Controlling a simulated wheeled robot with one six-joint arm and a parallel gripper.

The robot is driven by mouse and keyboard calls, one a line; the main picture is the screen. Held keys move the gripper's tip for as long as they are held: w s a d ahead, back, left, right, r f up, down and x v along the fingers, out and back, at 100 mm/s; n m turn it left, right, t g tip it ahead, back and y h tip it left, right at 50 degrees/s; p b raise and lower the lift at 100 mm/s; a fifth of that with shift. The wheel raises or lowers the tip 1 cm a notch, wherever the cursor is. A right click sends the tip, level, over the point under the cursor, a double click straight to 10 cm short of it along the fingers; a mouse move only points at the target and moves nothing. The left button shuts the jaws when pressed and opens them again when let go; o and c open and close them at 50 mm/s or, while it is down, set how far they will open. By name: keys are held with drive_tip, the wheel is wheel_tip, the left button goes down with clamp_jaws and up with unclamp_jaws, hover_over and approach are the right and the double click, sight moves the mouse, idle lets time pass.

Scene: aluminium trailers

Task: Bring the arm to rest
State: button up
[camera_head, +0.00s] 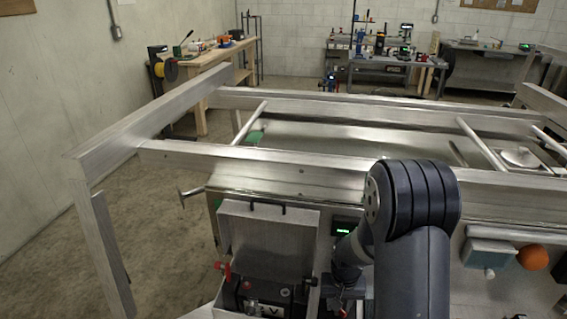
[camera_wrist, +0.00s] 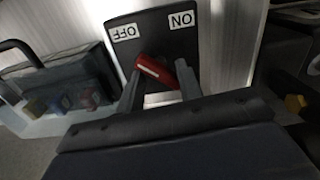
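My arm (camera_head: 412,215) reaches down at the middle right in the head view and hides much of what lies beyond it. My gripper (camera_wrist: 160,75) shows in the wrist view with its two grey fingers apart. A red switch handle (camera_wrist: 155,70) lies slanted between the fingertips. I cannot tell whether the fingers touch it. The handle sits on a dark switch plate (camera_wrist: 152,28) with OFF and ON labels, upside down in this view. In the head view the gripper is low, mostly hidden by my arm.
An open metal box (camera_head: 268,235) with a battery (camera_head: 262,302) inside stands just left of my arm. Trailer frame rails (camera_head: 250,158) cross the scene beyond it. An orange ball-shaped part (camera_head: 532,257) is at the right. Bare floor (camera_head: 150,225) shows at the left.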

drive_tip(key=shift+m+p, duration=0.35)
drive_tip(key=shift+m, duration=0.55)
